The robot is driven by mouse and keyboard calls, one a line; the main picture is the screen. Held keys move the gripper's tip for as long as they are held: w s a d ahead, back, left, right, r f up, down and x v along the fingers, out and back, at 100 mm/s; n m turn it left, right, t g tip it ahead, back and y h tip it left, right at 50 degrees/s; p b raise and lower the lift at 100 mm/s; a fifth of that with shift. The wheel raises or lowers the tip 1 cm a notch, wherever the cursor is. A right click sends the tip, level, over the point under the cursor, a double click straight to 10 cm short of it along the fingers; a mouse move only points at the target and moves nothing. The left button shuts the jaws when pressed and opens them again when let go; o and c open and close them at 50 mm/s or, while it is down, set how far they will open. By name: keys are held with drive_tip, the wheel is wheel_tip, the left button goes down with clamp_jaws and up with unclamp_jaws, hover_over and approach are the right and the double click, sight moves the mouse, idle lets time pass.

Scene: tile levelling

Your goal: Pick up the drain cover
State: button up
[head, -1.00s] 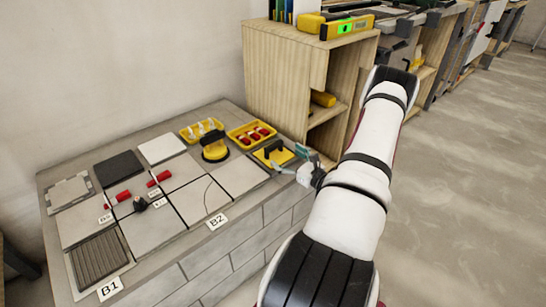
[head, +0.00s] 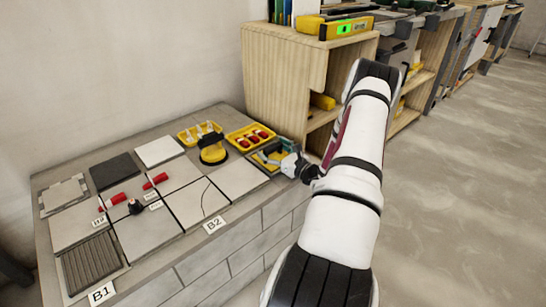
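A dark grey ribbed plate (head: 92,258), which looks like the drain cover, lies flat at the near left corner of the tiled bench, behind the B1 label (head: 102,292). My gripper (head: 270,153) is at the bench's right end, far from that plate. It is over a yellow tool (head: 263,164) with a dark handle and partly hides it. I cannot tell whether the fingers touch the handle or how far they are apart.
Pale tiles cover the bench (head: 245,227), with red-handled clips and a dark knob among them. A yellow suction lifter (head: 212,153) and yellow trays (head: 200,133) (head: 251,137) stand behind. A wooden shelf (head: 285,80) rises at the bench's right end. Floor on the right is clear.

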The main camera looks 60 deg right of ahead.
drive_tip(key=c, duration=0.9)
